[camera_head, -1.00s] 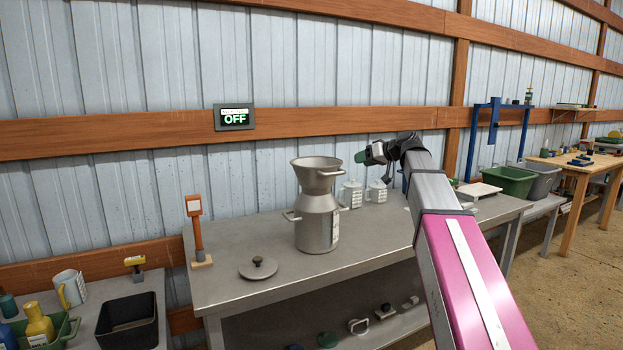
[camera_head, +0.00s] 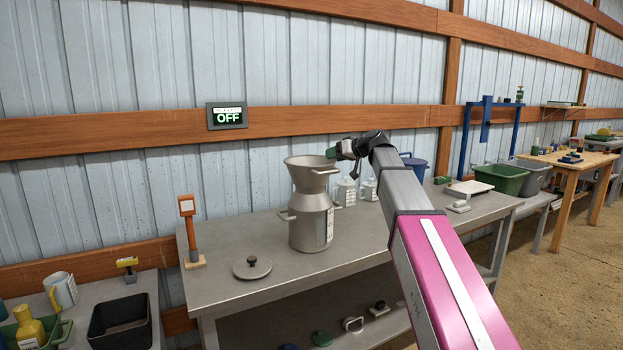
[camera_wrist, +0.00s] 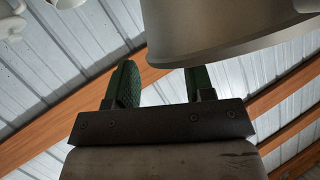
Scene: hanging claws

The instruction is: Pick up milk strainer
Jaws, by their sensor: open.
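The milk strainer (camera_head: 310,176) is a grey metal, funnel-like bowl with a small side handle. It sits upright on the mouth of a metal milk can (camera_head: 311,222) on the bench. My gripper (camera_head: 333,153) is at the right edge of the strainer's rim, its green fingertips pointing left. In the wrist view my gripper (camera_wrist: 160,80) shows two green fingers apart with nothing between them. The strainer (camera_wrist: 215,30) fills the upper right of that view, close beyond the fingers. I cannot tell whether they touch it.
A round lid (camera_head: 252,267) lies on the metal bench (camera_head: 225,292), left of the can. An orange-topped stand (camera_head: 189,230) is at the bench's left end. White jugs (camera_head: 347,191) and a blue pail (camera_head: 414,167) stand behind my arm. The bench front is clear.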

